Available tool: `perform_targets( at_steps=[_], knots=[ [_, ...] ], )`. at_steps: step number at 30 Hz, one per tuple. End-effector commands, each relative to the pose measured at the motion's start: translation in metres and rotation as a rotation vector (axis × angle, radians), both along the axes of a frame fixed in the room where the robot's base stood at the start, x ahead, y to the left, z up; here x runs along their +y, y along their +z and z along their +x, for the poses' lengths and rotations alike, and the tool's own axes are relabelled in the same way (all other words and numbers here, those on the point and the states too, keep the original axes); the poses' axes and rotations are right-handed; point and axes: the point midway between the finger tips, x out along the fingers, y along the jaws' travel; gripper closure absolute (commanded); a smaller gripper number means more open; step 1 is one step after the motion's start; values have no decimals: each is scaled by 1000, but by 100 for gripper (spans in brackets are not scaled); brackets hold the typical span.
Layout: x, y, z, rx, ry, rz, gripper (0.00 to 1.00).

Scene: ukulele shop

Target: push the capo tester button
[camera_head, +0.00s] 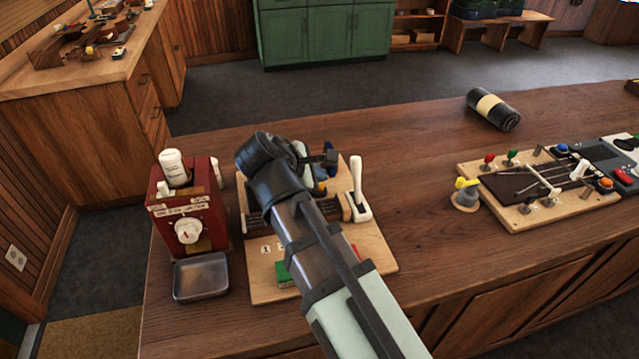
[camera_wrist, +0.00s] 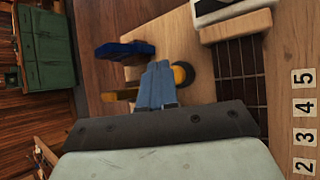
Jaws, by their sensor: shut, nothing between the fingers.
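The capo tester appears to be the light wooden board (camera_head: 265,292) on the counter, with a fretted neck piece, number tiles and a white lever (camera_head: 358,190). A green block (camera_head: 287,273) and a bit of red (camera_head: 355,252) show on its near part; I cannot tell which is the button. My arm hides much of the board in the head view. In the wrist view, my gripper (camera_wrist: 160,78) is shut and empty over the board, beside the dark fretboard (camera_wrist: 240,75). A yellow-orange piece with a dark ring (camera_wrist: 182,75) is right beside the fingertips, and a blue piece (camera_wrist: 124,49) is beyond them.
A red box with a white knob (camera_head: 188,231) and a metal tray (camera_head: 201,277) stand left of the board. Right are a grey-and-yellow piece (camera_head: 465,196), a board with coloured levers (camera_head: 535,185) and a black roll (camera_head: 494,110). The counter between is clear.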

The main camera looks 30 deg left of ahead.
Motion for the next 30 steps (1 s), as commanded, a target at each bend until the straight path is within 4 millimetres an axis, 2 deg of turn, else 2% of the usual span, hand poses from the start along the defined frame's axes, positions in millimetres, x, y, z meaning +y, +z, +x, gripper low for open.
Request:
perform_targets(
  at_steps=[16, 30],
  knots=[
    [0, -1, 0, 0, 0, 0, 100],
    [0, -9, 0, 0, 0, 0, 100]
  ],
)
